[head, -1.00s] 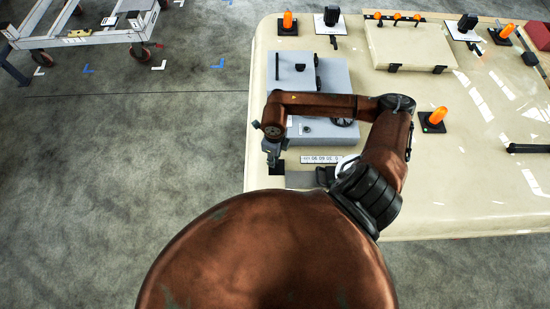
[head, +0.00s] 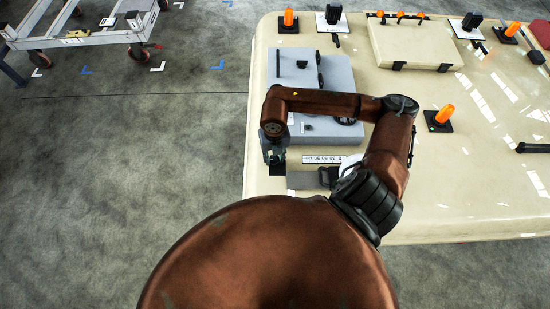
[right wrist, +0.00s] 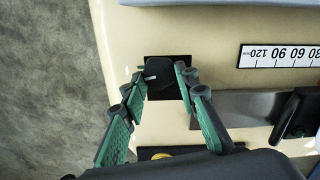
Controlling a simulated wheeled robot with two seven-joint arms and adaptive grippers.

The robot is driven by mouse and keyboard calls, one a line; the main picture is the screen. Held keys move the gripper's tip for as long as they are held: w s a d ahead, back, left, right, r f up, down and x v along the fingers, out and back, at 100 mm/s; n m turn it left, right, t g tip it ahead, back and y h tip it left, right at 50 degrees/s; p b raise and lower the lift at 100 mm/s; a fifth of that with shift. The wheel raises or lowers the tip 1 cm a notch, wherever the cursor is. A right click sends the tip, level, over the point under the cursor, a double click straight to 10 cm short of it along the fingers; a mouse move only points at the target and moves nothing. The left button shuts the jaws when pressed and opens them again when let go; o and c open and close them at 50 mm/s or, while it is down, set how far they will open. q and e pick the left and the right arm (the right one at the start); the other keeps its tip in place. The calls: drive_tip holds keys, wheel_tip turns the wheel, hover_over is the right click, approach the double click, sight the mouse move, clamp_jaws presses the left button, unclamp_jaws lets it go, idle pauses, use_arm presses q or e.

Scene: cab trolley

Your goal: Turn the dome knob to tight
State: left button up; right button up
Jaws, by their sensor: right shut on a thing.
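The dome knob (right wrist: 166,72) is black with a white pointer mark and sits on a black square plate on the cream surface. In the right wrist view its mark points to the left. My right gripper (right wrist: 161,77), with green-padded fingers, is shut on the knob, one finger on each side. In the head view my right gripper (head: 275,158) is over the left edge of the cream top, and it and my arm mostly hide the knob there. My left gripper is not in view.
A white scale strip (right wrist: 280,56) and a metal plate with a black handle (right wrist: 297,113) lie right of the knob. A grey box (head: 310,72) stands behind. Orange lamps (head: 444,114) stand on the cream top (head: 460,190). Open floor lies left.

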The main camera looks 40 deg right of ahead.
sight(274, 160)
drive_tip(key=shift+m+b, duration=0.3)
drive_tip(key=shift+m, duration=0.9)
drive_tip(key=o, duration=1.1)
drive_tip(key=shift+o, duration=0.2)
wheel_tip(274, 160, up, 12)
